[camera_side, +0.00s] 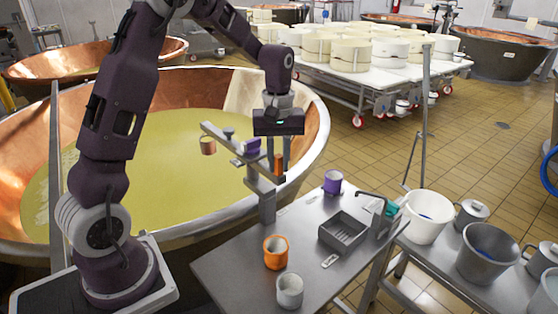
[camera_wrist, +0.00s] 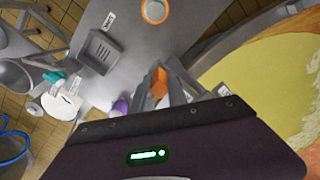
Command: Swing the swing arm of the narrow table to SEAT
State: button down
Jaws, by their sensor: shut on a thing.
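The narrow table (camera_side: 222,268) is a grey metal top beside the vat, with a post (camera_side: 267,208) at its vat-side edge. The grey swing arm (camera_side: 228,143) reaches from the post out over the vat, with a purple block (camera_side: 252,147) on it and a small copper cup (camera_side: 208,146) at its far end. My gripper (camera_side: 278,172) points down at the near end of the arm, shut on an upright orange handle (camera_side: 278,160). The orange handle (camera_wrist: 159,82) also shows between the fingers in the wrist view. The lettering on the small labels is too small to read.
On the table stand an orange mug (camera_side: 275,253), a pale grey mug (camera_side: 289,291), a purple mug (camera_side: 332,182) and a grey tray (camera_side: 343,232). The copper vat (camera_side: 316,130) of yellow liquid lies behind. Buckets (camera_side: 428,228) stand at right.

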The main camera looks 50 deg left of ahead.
jog(key=s+a+m, duration=0.5)
jog(key=s+m, duration=0.5)
jog(key=m, duration=0.2)
jog(key=s+a+m, duration=0.1)
jog(key=a+m, duration=0.7)
jog(key=m, duration=0.1)
jog(key=shift+s+a+m, duration=0.15)
jog(key=shift+s+m, duration=0.05)
jog(key=shift+m, duration=0.1)
dwell(0.4)
jog(key=c, duration=1.3)
grip_release()
